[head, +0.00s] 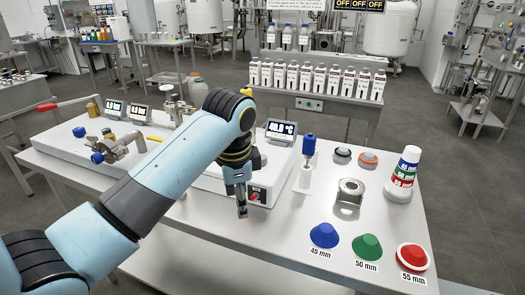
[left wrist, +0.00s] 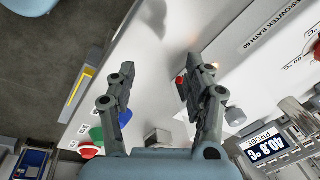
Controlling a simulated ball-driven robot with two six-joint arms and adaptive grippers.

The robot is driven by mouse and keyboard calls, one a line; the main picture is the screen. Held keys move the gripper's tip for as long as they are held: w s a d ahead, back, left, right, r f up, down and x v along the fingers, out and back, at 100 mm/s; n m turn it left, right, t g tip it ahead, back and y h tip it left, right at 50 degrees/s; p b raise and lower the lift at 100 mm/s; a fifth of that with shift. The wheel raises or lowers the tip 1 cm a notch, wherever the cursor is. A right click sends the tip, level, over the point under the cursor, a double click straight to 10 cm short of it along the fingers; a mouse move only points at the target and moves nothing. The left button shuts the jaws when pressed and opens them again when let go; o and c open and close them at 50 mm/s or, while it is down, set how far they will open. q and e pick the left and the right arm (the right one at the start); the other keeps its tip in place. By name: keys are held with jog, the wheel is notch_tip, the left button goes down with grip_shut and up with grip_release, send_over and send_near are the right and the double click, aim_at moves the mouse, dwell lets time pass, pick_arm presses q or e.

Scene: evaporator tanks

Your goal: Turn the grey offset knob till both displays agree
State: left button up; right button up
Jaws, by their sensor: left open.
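My left gripper (head: 241,206) hangs over the front right end of the white bath unit, fingers down. In the left wrist view its fingers (left wrist: 158,75) are spread, with nothing between them. A probe display (head: 281,131) stands behind the gripper and reads about 40 °C, the last digit unclear; it also shows in the left wrist view (left wrist: 267,147). A small grey round knob (left wrist: 235,117) sits beside the right-hand finger, apparently apart from it. I cannot tell whether it is the offset knob. Two smaller displays (head: 116,107) (head: 140,113) stand at the far left, too small to read surely.
A valve fitting (head: 120,145) is at left.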

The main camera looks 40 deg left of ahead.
pick_arm(q)
jog(key=w+r+m, duration=0.1)
jog(key=w, duration=0.2)
jog(key=w+a+r+m, duration=0.1)
jog(key=w+r, duration=0.1)
jog(key=w, duration=0.1)
jog(key=w+a+r, duration=0.1)
jog(key=w+r, duration=0.1)
jog(key=w, duration=0.1)
jog(key=shift+a+r+m+g, duration=0.15)
jog(key=shift+m+g, duration=0.25)
jog(key=w+a+r+m+h, duration=0.1)
jog(key=w+a+r+m, duration=0.15)
jog(key=w+r, duration=0.4)
jog(key=shift+m+g, duration=0.25)
jog(key=shift+g, duration=0.15)
jog(key=f, duration=1)
jog(key=shift+s+d+p, duration=0.25)
jog(key=shift+s+p, duration=0.15)
grip_shut()
